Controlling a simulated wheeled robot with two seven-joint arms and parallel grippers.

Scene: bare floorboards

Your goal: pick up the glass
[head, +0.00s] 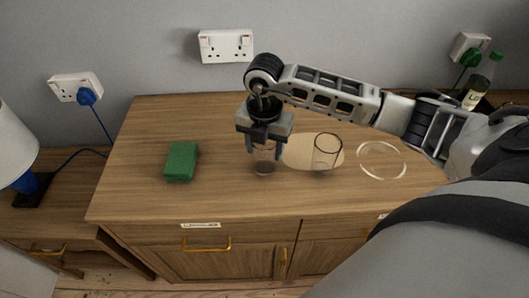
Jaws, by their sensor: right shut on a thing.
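My right gripper (264,151) points down over the wooden cabinet top, its arm coming in from the right. It is shut on a small clear glass (264,164), upright between the fingers. The fingers and gripper body hide the glass's upper part and sides. I cannot tell whether its base touches the wood. A second, larger clear glass (327,152) with a dark rim stands just right of the gripper, at the right end of a pale oval board (299,150). My left gripper is not in view.
A green block (181,161) lies to the left on the cabinet top (225,197). A clear round dish (382,160) with a pale rim lies to the right. A green-capped bottle (480,82) stands at the far right. Bare wood lies between block and gripper.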

